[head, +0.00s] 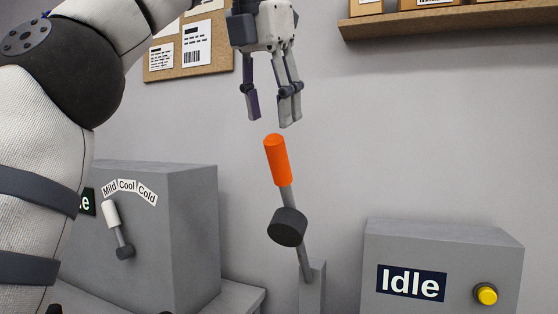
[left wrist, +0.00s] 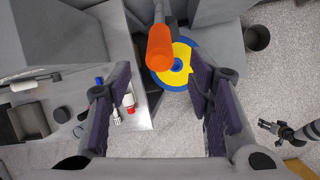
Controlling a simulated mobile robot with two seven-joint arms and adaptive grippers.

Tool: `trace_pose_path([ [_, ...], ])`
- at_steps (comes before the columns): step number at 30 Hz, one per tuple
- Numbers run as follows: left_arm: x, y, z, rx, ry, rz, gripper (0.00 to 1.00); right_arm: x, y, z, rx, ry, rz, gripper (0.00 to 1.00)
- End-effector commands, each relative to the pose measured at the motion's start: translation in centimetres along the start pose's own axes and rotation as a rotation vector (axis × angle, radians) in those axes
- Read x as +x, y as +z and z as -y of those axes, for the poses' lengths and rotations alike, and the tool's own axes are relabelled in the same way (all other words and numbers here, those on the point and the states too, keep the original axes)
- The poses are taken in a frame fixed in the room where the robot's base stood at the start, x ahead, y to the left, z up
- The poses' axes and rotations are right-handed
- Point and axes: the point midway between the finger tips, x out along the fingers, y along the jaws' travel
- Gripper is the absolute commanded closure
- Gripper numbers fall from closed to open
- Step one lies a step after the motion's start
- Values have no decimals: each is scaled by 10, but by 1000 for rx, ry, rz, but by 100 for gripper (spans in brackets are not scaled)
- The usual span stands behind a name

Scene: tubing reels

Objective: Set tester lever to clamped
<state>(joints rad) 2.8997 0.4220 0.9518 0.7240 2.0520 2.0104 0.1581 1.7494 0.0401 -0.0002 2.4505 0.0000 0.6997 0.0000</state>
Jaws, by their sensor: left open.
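The tester lever has an orange grip (head: 277,160) on a grey rod with a dark round hub (head: 287,227). It stands nearly upright, leaning slightly to the left at the top. My left gripper (head: 268,112) is open and points down just above the orange grip, apart from it. In the left wrist view the orange grip (left wrist: 160,47) shows ahead, between the lines of the two open fingers (left wrist: 160,105). The lever's lower end is at a grey post (head: 312,288).
A grey box with a white lever and Mild, Cool, Cold labels (head: 129,190) stands left. A grey box reading Idle (head: 411,283) with a yellow button (head: 485,294) stands right. A shelf (head: 440,20) is above right. A yellow and blue reel (left wrist: 180,75) lies below.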

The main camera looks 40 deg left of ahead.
Motion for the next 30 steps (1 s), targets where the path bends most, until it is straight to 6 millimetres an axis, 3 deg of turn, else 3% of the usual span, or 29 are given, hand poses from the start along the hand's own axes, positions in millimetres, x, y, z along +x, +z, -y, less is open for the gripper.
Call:
trace_pose_path([
  [6,49,0,-1,1,1,-2,53,1,0,0,0,0,1,43],
  [12,85,0,-1,-2,2,3,53,0,0,0,0,0,-1,43],
  [23,97,0,0,-2,2,4,53,0,-1,0,0,0,-2,43],
  [30,96,0,0,-2,2,3,100,0,-1,0,0,0,-2,43],
])
